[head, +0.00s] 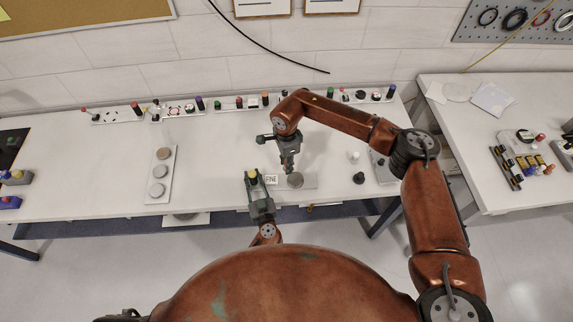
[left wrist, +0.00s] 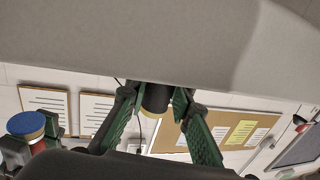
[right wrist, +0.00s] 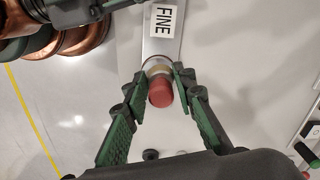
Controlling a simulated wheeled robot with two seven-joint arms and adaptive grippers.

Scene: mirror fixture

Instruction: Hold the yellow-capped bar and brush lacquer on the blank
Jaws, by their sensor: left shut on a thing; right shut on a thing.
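My left gripper (head: 252,178) is shut on the yellow-capped bar (head: 252,173) near the front of the bench. In the left wrist view the bar (left wrist: 156,98) shows a dark end and a yellowish band between the fingers. My right gripper (head: 290,170) is shut on a red-ended tool, taken to be the lacquer brush (right wrist: 161,92). Its tip is hidden. The blank, a round grey disc (head: 295,180), lies just below the right gripper; I cannot tell whether the brush touches it. A FINE label (head: 271,180) lies to its left, and shows in the right wrist view (right wrist: 164,19).
Racks of coloured-handled tools (head: 240,104) line the back. A white knob (head: 353,156) and a black knob (head: 358,178) stand to the right. Bare bench lies between the left tray and my grippers.

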